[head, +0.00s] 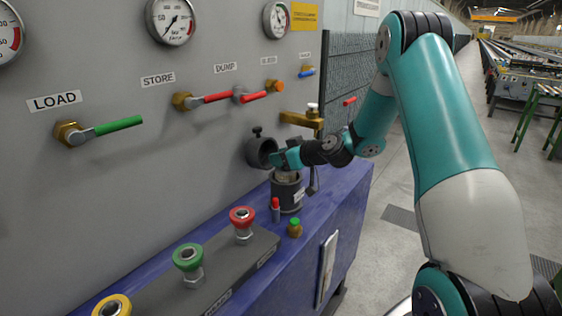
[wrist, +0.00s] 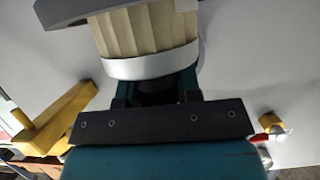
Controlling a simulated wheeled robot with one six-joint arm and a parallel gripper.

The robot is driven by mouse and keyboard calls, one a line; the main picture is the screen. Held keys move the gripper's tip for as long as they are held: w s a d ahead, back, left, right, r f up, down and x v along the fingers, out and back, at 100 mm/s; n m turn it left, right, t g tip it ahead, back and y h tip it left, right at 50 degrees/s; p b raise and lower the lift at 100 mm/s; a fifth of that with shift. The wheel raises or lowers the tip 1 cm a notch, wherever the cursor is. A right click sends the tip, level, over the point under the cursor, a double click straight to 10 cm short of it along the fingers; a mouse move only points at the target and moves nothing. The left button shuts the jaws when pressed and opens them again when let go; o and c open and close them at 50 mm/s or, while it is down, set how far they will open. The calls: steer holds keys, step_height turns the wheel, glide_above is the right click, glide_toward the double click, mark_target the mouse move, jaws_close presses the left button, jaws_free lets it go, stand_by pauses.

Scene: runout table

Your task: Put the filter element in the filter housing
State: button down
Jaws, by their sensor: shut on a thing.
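The filter element (wrist: 145,35) is cream and pleated with a silver end band. In the wrist view my gripper (wrist: 155,88) is shut on its near end. The filter housing (head: 258,152) is a dark round cup on the grey panel with a knob on top. In the head view my gripper (head: 280,158) is right at its mouth, pointing at the panel. A dark rim, apparently the housing's (wrist: 72,10), shows beside the element's far end. The element is hidden by the gripper in the head view. I cannot tell how far it is inside.
A dark canister (head: 287,193) with a pale top stands on the blue ledge (head: 325,215) just below my gripper. A small red-capped bottle (head: 276,210) and a green-capped jar (head: 295,228) stand in front. A brass arm (head: 300,119) juts out above.

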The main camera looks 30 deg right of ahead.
steer(key=shift+f, duration=0.75)
steer(key=shift+f, duration=0.2)
steer(key=c, duration=0.8)
jaws_free()
steer(key=shift+r, duration=0.1)
